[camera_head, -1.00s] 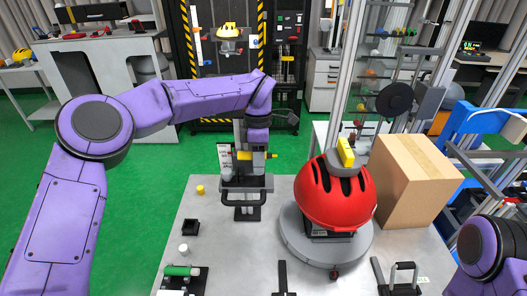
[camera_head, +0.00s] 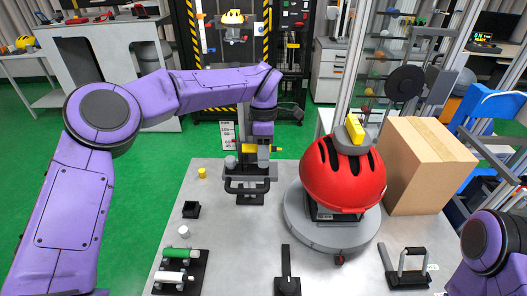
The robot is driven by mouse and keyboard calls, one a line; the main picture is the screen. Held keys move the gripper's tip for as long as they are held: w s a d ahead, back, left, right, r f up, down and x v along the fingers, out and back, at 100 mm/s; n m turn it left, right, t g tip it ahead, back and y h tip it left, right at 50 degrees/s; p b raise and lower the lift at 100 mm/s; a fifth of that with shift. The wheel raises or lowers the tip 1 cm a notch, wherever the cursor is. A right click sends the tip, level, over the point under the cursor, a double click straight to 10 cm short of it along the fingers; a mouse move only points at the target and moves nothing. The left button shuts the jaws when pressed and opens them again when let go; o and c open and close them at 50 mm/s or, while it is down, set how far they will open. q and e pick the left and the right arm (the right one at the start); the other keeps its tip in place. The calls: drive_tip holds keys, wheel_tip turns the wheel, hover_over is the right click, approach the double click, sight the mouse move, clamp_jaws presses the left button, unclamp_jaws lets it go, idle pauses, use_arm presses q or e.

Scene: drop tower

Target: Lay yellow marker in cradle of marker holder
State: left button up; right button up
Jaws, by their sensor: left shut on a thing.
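The yellow marker (camera_head: 249,149) lies level in my left gripper (camera_head: 263,150), which points down and is shut on it. Its yellow body shows on both sides of the fingers. The marker is in front of a white scale card and above a dark clamp-like fixture (camera_head: 247,187) with a handle at the table's back edge. I cannot tell whether they touch. A black holder (camera_head: 196,271) at the table's front left carries a green cylinder (camera_head: 175,253) and a white one (camera_head: 172,277); it may be the marker holder. My right gripper is out of view; only its arm shows lower right.
A red helmet (camera_head: 343,183) sits on a round grey base (camera_head: 300,225) right of the fixture. A black cup (camera_head: 191,209), a yellow piece (camera_head: 202,173) and a white piece (camera_head: 184,231) stand on the left. The table's middle is mostly clear.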

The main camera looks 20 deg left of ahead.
sight(263, 171)
use_arm(q)
drive_tip(key=shift+f, duration=0.9)
drive_tip(key=shift+s+d+f+b, duration=0.1)
drive_tip(key=shift+s+f+b, duration=0.25)
drive_tip(key=shift+f, duration=0.4)
drive_tip(key=shift+s+f, duration=0.1)
drive_tip(key=shift+f, duration=0.2)
drive_tip(key=shift+w+f, duration=0.1)
drive_tip(key=shift+w, duration=0.1)
drive_tip(key=o, duration=1)
drive_tip(key=c, duration=0.3)
drive_tip(key=shift+c, duration=0.5)
drive_tip(key=shift+r, duration=0.2)
